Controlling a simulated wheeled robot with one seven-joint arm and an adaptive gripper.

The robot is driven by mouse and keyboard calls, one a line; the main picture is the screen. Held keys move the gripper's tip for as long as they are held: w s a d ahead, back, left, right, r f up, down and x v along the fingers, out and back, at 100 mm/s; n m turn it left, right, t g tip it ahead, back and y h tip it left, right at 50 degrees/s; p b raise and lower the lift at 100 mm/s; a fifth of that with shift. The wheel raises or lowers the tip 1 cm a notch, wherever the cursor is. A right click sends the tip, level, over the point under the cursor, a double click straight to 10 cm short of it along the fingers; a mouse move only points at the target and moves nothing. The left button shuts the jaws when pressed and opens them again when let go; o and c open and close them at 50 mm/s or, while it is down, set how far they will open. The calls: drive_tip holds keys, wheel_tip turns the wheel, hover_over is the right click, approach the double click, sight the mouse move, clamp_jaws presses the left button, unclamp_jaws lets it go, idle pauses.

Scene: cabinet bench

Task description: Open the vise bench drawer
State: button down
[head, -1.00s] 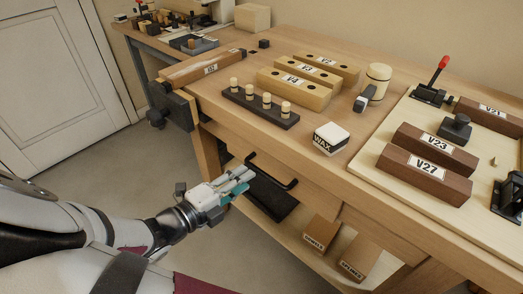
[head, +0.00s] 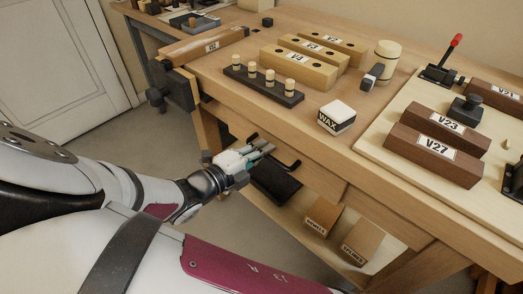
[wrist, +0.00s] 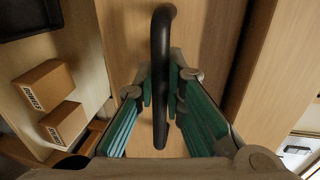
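The vise bench drawer (head: 320,182) is a plain wooden front under the bench top and looks closed. Its black bar handle (head: 291,165) is partly hidden by my gripper. In the wrist view the handle (wrist: 161,50) runs up the middle, with the wooden drawer front (wrist: 205,35) behind it. My gripper (head: 264,148) is at the left part of the handle. In the wrist view the teal-padded fingers of my gripper (wrist: 160,88) stand on both sides of the bar, with narrow gaps visible, so it looks open around the handle.
A dark vise (head: 178,88) is on the bench's left end. Labelled wooden blocks, a wax block (head: 337,117) and a dark peg rack (head: 262,88) stand on top. A black tray (head: 275,183) and two boxes (head: 322,216) sit on the lower shelf.

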drive_tip(key=f+p+v, duration=0.2)
drive_tip(key=p+v, duration=0.2)
drive_tip(key=v, duration=0.9)
drive_tip(key=s+f+p+v, duration=0.1)
drive_tip(key=f+p+v, duration=0.2)
drive_tip(key=v, duration=1)
drive_tip(key=shift+a+f+p, duration=0.35)
drive_tip(key=shift+a+p, duration=0.05)
drive_tip(key=shift+p, duration=0.65)
drive_tip(key=shift+s, duration=0.1)
drive_tip(key=c, duration=1.7)
unclamp_jaws()
drive_tip(key=shift+o, duration=0.2)
drive_tip(key=v, duration=0.7)
drive_tip(key=shift+s, duration=0.2)
drive_tip(key=shift+a, duration=0.15)
